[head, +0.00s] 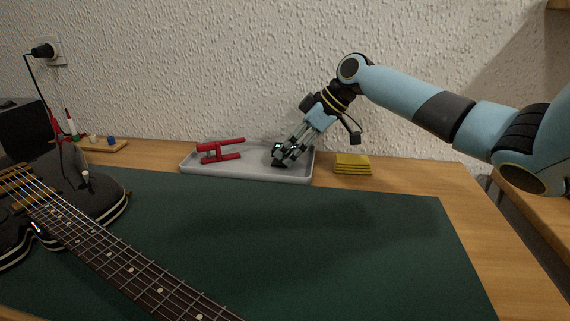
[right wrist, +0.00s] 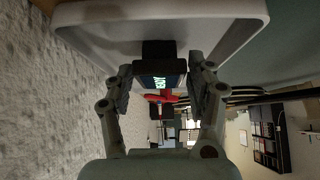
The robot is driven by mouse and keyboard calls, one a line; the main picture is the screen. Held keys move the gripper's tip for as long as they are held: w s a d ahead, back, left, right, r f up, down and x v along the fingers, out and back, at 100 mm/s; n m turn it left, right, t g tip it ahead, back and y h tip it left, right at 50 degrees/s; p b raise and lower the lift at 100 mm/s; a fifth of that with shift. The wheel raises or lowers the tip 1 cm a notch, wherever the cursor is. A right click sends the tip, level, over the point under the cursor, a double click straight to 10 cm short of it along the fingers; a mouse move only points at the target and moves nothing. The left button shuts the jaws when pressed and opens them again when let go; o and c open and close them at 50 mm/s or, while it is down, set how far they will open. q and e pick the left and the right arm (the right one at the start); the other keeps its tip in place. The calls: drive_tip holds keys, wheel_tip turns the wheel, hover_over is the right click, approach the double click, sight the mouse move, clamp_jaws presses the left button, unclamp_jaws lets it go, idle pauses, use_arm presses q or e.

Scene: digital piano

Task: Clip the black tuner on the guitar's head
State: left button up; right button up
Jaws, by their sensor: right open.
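The black tuner (right wrist: 160,68), with a small lit display, sits between the spread fingers of my right gripper (right wrist: 162,88) in the right wrist view. Gaps seem to show on both sides of it. In the head view my right gripper (head: 281,158) points down into the right part of a grey tray (head: 245,174), and its fingers hide most of the tuner there. The dark guitar (head: 95,205) lies at the lower left, its neck (head: 130,268) running out of the bottom edge. The guitar's head is out of view. My left gripper is not seen.
A red clamp-like tool (head: 220,156) lies in the tray's left part. A stack of yellow pads (head: 352,164) stands right of the tray. A wooden block (head: 105,146) with small items is at the back left. The green mat (head: 330,230) is bare at centre and right.

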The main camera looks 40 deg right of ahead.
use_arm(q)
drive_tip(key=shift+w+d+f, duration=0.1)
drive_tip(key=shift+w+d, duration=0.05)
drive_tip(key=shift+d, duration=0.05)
use_arm(e)
drive_tip(key=shift+w+a+f, duration=0.1)
drive_tip(key=shift+f, duration=0.05)
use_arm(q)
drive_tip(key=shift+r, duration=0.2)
use_arm(e)
drive_tip(key=c, duration=0.9)
drive_tip(key=shift+r+p, duration=2.65)
drive_tip(key=shift+r, duration=0.45)
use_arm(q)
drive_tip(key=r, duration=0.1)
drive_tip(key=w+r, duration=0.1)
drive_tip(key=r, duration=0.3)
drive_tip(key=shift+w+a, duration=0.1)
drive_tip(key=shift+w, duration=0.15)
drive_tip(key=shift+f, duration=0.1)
use_arm(e)
drive_tip(key=shift+f, duration=0.1)
